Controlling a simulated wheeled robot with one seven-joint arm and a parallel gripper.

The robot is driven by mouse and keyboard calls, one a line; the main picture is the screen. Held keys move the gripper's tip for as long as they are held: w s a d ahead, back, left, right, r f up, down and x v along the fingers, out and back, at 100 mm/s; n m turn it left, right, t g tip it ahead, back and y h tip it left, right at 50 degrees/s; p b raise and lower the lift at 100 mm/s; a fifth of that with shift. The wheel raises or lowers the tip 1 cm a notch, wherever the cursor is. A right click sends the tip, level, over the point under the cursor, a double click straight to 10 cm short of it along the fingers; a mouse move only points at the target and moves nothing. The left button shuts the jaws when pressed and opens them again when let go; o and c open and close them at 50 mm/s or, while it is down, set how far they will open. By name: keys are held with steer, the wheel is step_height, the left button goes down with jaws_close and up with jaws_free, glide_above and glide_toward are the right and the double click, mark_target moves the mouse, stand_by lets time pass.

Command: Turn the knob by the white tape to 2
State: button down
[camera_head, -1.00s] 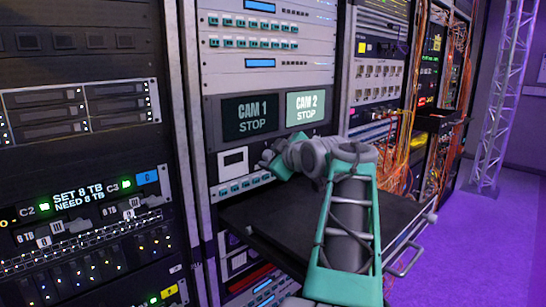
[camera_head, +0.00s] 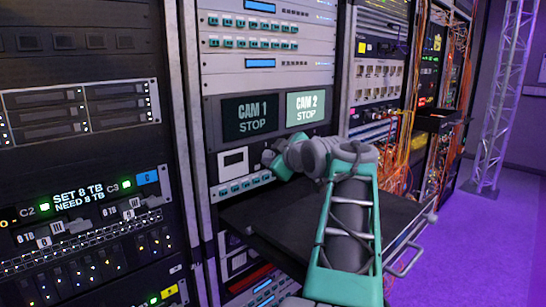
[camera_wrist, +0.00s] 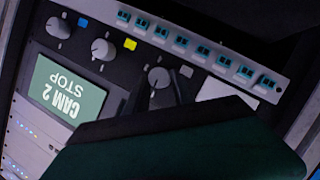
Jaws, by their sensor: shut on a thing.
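The knob by the white tape (camera_wrist: 159,78) is a round grey knob on a dark panel, with small pale marks around it that are too small to read. The white tape (camera_wrist: 186,71) is a small pale square just to its right in the wrist view. My gripper (camera_wrist: 157,87) is shut on this knob, with dark fingers at either side of it. The green and black gripper body covers the lower part of the wrist view. In the head view my gripper (camera_head: 268,158) is at the panel below the screens, and the knob is hidden there.
Two similar knobs sit on the same panel, one by yellow tape (camera_wrist: 130,44) and one by blue tape (camera_wrist: 83,22). The CAM 2 STOP screen (camera_head: 305,107) is above my gripper. A black shelf (camera_head: 395,208) juts out below my arm. Orange cables (camera_head: 405,155) hang at the right.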

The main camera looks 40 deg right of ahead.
steer(key=shift+r+p, duration=0.15)
steer(key=shift+p, duration=0.3)
steer(key=m+p, duration=0.1)
steer(key=p, duration=0.1)
steer(key=m+y+p, duration=0.1)
steer(key=p, duration=0.1)
steer(key=shift+d+r+g, duration=0.2)
steer(key=shift+r+g, duration=0.1)
steer(key=m+y+p, duration=0.1)
steer(key=p, duration=0.3)
steer(key=shift+d+r+m+y+p, duration=0.1)
steer(key=shift+m+y+p, duration=0.3)
steer(key=m+y+p, duration=0.1)
steer(key=m+p, duration=0.1)
steer(key=p, duration=0.3)
steer(key=shift+d+y, duration=0.15)
steer(key=shift+y, duration=0.15)
steer(key=shift+f+m+p, duration=0.3)
steer(key=shift+p, duration=0.5)
steer(key=shift+f+y, duration=0.1)
steer(key=shift+y, duration=0.3)
steer(key=c, duration=1.1)
jaws_free()
